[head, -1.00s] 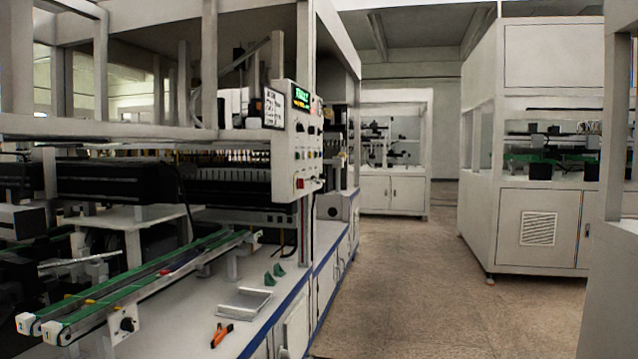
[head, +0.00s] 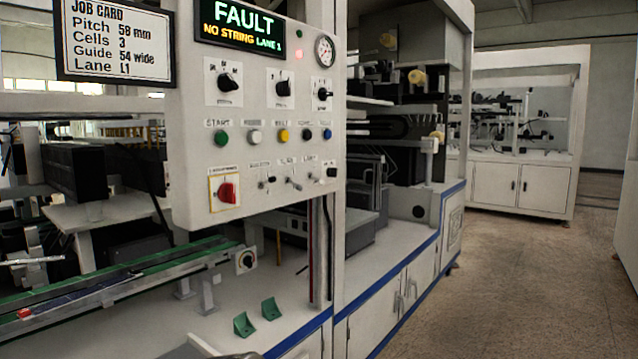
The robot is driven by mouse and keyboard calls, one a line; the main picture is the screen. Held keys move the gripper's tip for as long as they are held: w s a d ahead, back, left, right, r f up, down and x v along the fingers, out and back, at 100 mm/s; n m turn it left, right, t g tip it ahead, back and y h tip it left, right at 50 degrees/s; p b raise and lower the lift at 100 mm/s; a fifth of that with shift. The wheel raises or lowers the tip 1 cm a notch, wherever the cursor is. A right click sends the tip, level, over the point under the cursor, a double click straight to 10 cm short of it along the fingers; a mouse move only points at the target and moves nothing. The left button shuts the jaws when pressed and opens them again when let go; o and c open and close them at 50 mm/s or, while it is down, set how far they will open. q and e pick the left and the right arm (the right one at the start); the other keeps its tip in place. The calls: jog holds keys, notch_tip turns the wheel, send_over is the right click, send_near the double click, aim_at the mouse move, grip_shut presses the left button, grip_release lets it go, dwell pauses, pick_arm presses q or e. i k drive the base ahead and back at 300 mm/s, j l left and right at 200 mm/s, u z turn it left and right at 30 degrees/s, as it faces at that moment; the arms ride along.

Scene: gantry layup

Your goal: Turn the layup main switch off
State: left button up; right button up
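The layup control panel (head: 255,180) faces me at the centre left in the head view. At its lower left is a red rotary switch (head: 227,192) on a yellow-edged plate, which looks like the main switch; its label is too small to read surely. The display (head: 240,25) above is lit and reads FAULT, NO STRING LANE 1. Neither of my grippers shows in the view.
The panel also carries black knobs (head: 229,84), several coloured push buttons (head: 222,138), small toggles and a gauge (head: 324,50). A job card (head: 115,42) hangs at its upper left. A conveyor (head: 120,285) and green brackets (head: 244,324) lie below. Open floor (head: 500,290) is at right.

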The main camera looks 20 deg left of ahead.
aim_at(226, 191)
jog(key=i+l+u, duration=0.15)
jog(key=u, duration=0.25)
jog(key=i+l+u, duration=0.2)
jog(key=u, duration=0.25)
jog(key=i+l+u, duration=0.1)
jog(key=l+u, duration=0.3)
jog(key=i+l+u, duration=0.1)
jog(key=u, duration=0.35)
jog(key=l, duration=0.1)
